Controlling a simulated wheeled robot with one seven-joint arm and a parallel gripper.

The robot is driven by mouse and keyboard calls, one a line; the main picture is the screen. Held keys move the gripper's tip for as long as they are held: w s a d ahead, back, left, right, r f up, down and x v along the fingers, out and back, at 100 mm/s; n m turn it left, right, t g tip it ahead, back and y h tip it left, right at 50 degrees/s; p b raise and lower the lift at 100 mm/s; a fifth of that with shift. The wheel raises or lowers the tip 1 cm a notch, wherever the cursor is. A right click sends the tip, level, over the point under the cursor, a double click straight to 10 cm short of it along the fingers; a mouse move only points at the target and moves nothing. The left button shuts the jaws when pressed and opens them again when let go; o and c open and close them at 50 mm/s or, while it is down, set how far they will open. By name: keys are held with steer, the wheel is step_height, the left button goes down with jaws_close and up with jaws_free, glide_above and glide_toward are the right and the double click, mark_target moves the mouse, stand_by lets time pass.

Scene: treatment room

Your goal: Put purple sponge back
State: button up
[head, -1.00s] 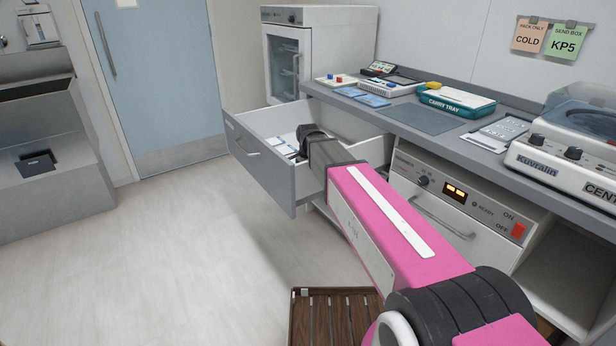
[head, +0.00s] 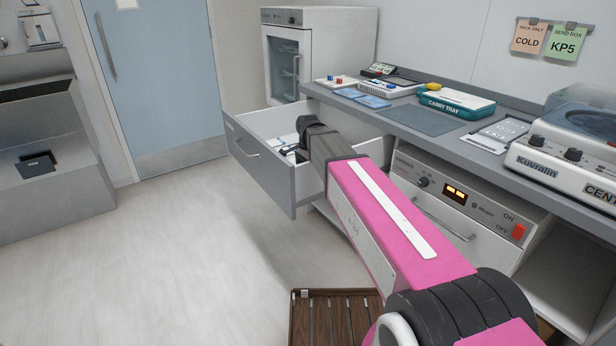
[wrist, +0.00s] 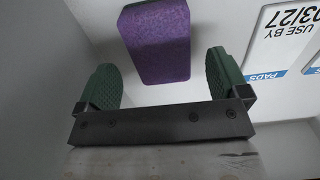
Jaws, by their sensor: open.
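In the wrist view, the purple sponge (wrist: 154,42) is a block with a darker edge on its near side. It lies on a pale surface inside the open drawer (head: 262,172). My gripper (wrist: 160,76) is open, with its two green pads apart. The sponge lies just ahead of the gap between the pads, not gripped; I cannot tell how far below them it is. In the head view my arm reaches over the drawer's side, and its wrist hides the sponge and fingers.
White packs marked PADS (wrist: 270,62) lie right of the sponge in the wrist view. The counter (head: 412,119) above holds a carry tray (head: 456,101), blue packets (head: 364,96) and a centrifuge (head: 565,150). The floor left of the drawer is clear.

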step_height(320, 180, up, 8)
steer(key=shift+r, duration=0.15)
stand_by(1.4)
